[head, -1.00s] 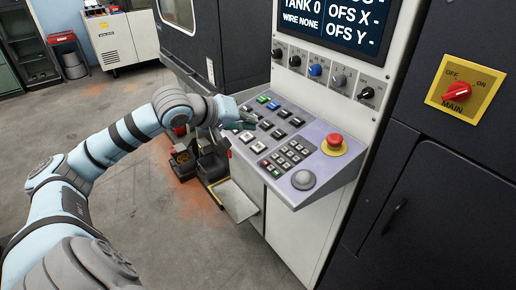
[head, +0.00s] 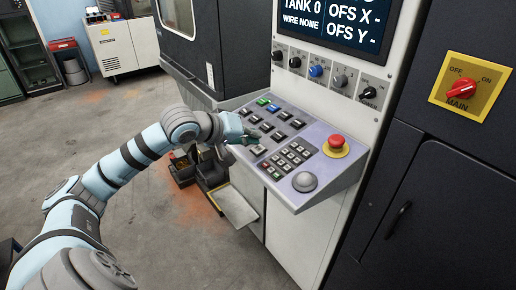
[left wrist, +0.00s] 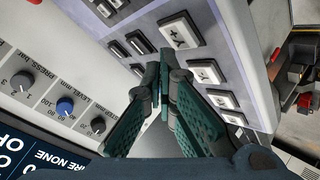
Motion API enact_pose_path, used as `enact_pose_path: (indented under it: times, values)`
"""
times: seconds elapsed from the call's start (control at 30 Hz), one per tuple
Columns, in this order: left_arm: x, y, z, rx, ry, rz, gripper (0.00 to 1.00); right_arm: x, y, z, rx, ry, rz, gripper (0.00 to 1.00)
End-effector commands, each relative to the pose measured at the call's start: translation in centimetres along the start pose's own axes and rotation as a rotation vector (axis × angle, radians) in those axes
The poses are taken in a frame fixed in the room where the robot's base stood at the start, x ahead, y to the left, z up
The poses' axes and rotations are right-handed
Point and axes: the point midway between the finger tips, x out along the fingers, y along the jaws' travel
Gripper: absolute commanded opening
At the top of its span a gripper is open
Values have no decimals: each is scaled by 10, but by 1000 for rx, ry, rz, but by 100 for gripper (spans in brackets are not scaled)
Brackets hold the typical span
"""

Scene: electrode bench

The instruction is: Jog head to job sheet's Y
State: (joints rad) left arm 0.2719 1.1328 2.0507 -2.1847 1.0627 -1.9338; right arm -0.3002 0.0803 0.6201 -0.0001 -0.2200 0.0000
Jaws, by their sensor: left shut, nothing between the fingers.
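The sloped control panel (head: 318,188) carries rows of keys. My left gripper (head: 256,146) is over its left part, close above the keys; contact cannot be told. In the left wrist view the gripper (left wrist: 161,62) has its fingertips together and holds nothing. The screen (head: 338,22) shows "OFS X -" and "OFS Y -". No job sheet and no right gripper are seen.
A red stop button (head: 337,143) and a grey dome (head: 305,181) are on the panel's right part. Several knobs (head: 316,71) line the upright face. A red main switch (head: 461,90) is on the dark cabinet at right. Open floor (head: 135,215) lies at left.

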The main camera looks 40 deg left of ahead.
Motion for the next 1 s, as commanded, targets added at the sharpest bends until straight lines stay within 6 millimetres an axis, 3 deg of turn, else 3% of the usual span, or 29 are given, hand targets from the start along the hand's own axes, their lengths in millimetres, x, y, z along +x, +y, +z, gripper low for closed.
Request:
enact_pose_path:
  times: [0.77, 1.0]
  values:
    - [0, 0, 0, 0, 0, 0, 0, 0, 0, 0, 0, 0, 0, 45]
    - [5, -4, 4, -1, 0, 1, 0, 10, -1, 1, 0, 0, 0, 45]
